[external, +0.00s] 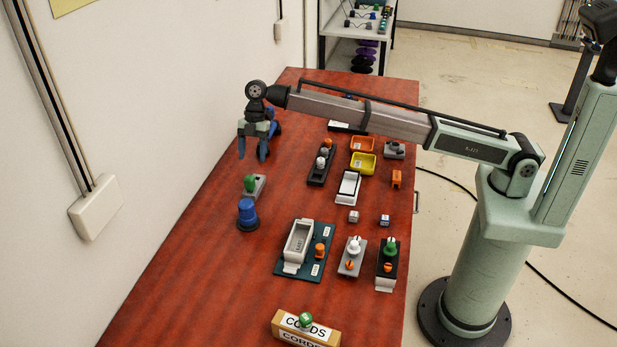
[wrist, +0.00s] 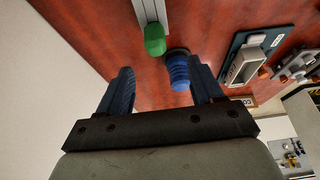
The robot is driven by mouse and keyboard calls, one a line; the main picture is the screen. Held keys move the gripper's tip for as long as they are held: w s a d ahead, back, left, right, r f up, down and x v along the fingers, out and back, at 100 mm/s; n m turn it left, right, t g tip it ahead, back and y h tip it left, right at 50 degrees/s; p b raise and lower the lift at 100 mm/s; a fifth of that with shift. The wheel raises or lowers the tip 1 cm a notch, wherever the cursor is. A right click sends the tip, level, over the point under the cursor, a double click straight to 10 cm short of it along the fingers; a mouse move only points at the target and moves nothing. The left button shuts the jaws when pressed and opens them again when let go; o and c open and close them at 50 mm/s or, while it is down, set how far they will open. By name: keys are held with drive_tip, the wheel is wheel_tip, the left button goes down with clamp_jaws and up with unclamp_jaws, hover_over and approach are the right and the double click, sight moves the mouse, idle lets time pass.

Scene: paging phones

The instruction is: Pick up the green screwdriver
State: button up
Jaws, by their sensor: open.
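A green rounded piece (external: 250,184) stands at a grey block (external: 259,186) on the left part of the red table. In the wrist view it shows as a green cap (wrist: 154,40) at the end of a pale grey bar (wrist: 151,10). I cannot tell for sure whether it is the green screwdriver, as no shaft shows. My gripper (external: 253,153) hangs above the table, behind and above the green piece in the external view, with blue fingers apart and nothing between them. In the wrist view my gripper (wrist: 160,66) is open, and the green cap lies beyond the fingertips.
A blue cylinder (external: 247,214) stands close in front of the green piece; it shows near the right finger in the wrist view (wrist: 179,72). A wall runs along the table's left side. Trays, boxes and knobbed devices, including a green-knobbed one (external: 390,247), fill the right half.

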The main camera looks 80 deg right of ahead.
sight(249, 176)
drive_tip(key=x, duration=0.6)
drive_tip(key=shift+w+x, duration=0.2)
drive_tip(key=shift+x, duration=1.1)
drive_tip(key=shift+w+x, duration=0.15)
drive_tip(key=shift+x, duration=1.1)
drive_tip(key=shift+c, duration=0.5)
drive_tip(key=c, duration=1)
drive_tip(key=shift+o, duration=0.2)
